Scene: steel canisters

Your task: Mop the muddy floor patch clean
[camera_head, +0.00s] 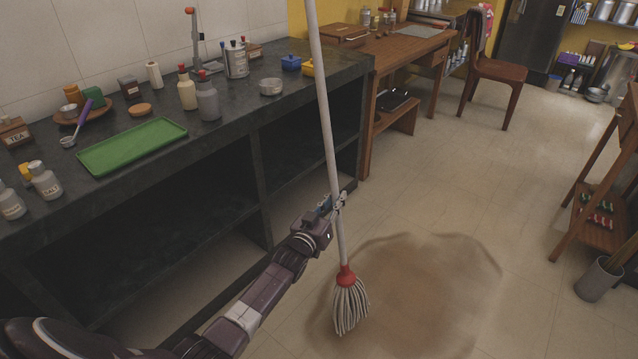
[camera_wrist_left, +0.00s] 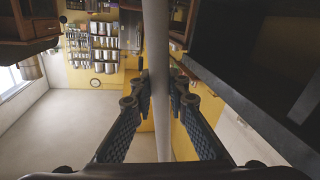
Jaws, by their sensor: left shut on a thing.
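A mop with a long pale handle (camera_head: 325,100), a red collar and grey-white strings (camera_head: 350,305) stands nearly upright, its top out of view. My left gripper (camera_head: 338,203) is shut on the handle, a little above the red collar. The handle (camera_wrist_left: 157,60) also runs between the fingers of my left gripper (camera_wrist_left: 160,85) in the left wrist view. A brown muddy patch (camera_head: 420,280) covers the floor, and the mop strings hang over its left part. I cannot tell whether they touch the floor. My right gripper is not in view.
A dark counter (camera_head: 240,100) with a green tray (camera_head: 132,146) and bottles runs along the left. A wooden desk (camera_head: 400,45) and chair (camera_head: 495,70) stand behind. A wooden rack and a grey bin (camera_head: 598,280) stand at right. Open floor lies between.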

